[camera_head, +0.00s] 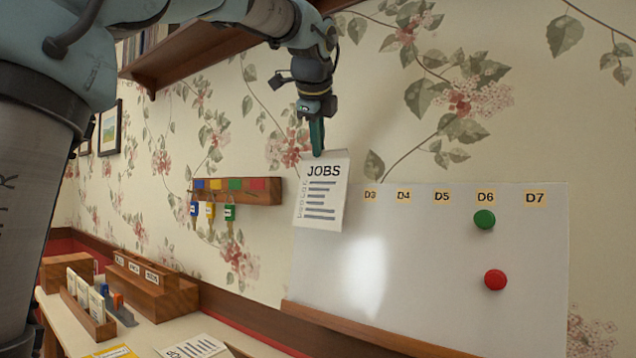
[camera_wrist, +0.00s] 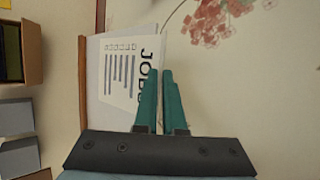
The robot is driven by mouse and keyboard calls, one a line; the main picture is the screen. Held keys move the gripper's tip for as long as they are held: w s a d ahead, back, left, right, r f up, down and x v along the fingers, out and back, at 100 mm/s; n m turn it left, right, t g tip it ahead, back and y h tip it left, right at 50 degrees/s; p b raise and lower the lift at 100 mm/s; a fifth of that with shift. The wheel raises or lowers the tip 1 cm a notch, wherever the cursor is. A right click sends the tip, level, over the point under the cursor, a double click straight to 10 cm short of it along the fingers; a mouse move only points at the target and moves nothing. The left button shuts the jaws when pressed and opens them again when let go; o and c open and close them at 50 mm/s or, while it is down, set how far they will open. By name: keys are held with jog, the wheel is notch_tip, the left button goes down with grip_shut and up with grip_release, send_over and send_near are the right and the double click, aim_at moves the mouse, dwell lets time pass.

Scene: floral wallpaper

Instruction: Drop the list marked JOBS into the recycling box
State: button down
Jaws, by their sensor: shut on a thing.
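The white list marked JOBS (camera_head: 321,200) hangs upright in front of the upper left corner of the whiteboard. My gripper (camera_head: 317,152) points down and is shut on the list's top edge. In the wrist view the list (camera_wrist: 120,72) shows sideways beside my gripper's teal fingers (camera_wrist: 160,74). I cannot tell from these frames whether the list still touches the board. An open brown box (camera_wrist: 45,42) shows at the upper left of the wrist view, cut off by the frame. No recycling mark is visible on it.
The whiteboard (camera_head: 430,275) carries a green magnet (camera_head: 484,219) and a red magnet (camera_head: 495,279). A key rack (camera_head: 238,191) with hanging keys is to its left. Below stand a wooden labelled holder (camera_head: 150,287) and a card holder (camera_head: 88,312) on the desk. A shelf (camera_head: 190,50) juts out above.

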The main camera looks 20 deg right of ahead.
notch_tip(320, 180, up, 8)
jog(key=p, duration=0.1)
jog(key=shift+r+p, duration=0.25)
jog(key=shift+p, duration=0.05)
